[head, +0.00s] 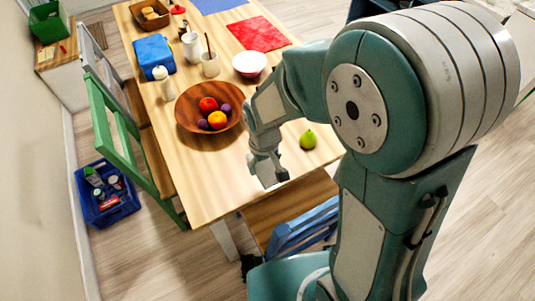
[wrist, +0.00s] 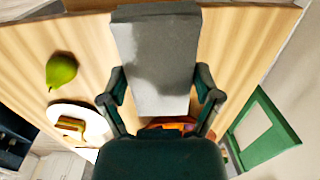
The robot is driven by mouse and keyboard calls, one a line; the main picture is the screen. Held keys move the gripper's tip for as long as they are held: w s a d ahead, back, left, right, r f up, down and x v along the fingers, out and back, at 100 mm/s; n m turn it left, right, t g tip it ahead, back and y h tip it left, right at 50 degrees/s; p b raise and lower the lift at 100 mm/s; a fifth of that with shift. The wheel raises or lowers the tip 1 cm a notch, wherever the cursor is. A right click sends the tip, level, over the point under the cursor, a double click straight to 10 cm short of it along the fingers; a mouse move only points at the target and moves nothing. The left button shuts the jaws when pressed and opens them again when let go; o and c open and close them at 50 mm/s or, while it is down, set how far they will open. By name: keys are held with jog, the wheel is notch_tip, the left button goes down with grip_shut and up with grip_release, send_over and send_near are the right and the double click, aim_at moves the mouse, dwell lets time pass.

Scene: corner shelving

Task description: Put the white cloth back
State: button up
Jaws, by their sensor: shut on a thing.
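The white cloth (wrist: 158,55) shows in the wrist view as a pale grey-white folded slab between my fingers. My gripper (wrist: 158,92) is shut on it, one finger at each side. In the head view my gripper (head: 266,160) points down over the near end of the wooden table (head: 205,180). A small pale part of the cloth (head: 270,180) shows below it at the table's edge. I cannot tell whether the cloth touches the table.
A fruit bowl (head: 183,121) stands left of my gripper and a green pear (head: 308,140) lies right of it. A blue folded item (head: 153,53), a white bowl (head: 249,65) and a red cloth (head: 258,33) are farther back. A green chair (head: 103,130) stands left.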

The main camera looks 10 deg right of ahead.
jog(key=w+f, duration=0.3)
jog(key=w+d+f, duration=0.1)
jog(key=w+f, duration=0.2)
jog(key=w, duration=0.1)
jog(key=w+d+f, duration=0.1)
jog(key=w+f, duration=0.2)
jog(key=w, duration=0.1)
jog(key=shift+w, duration=0.25)
notch_tip(320, 180, down, 3)
jog(key=shift+c, duration=0.4)
jog(key=o, duration=0.9)
notch_tip(320, 180, up, 12)
jog(key=shift+r, duration=0.1)
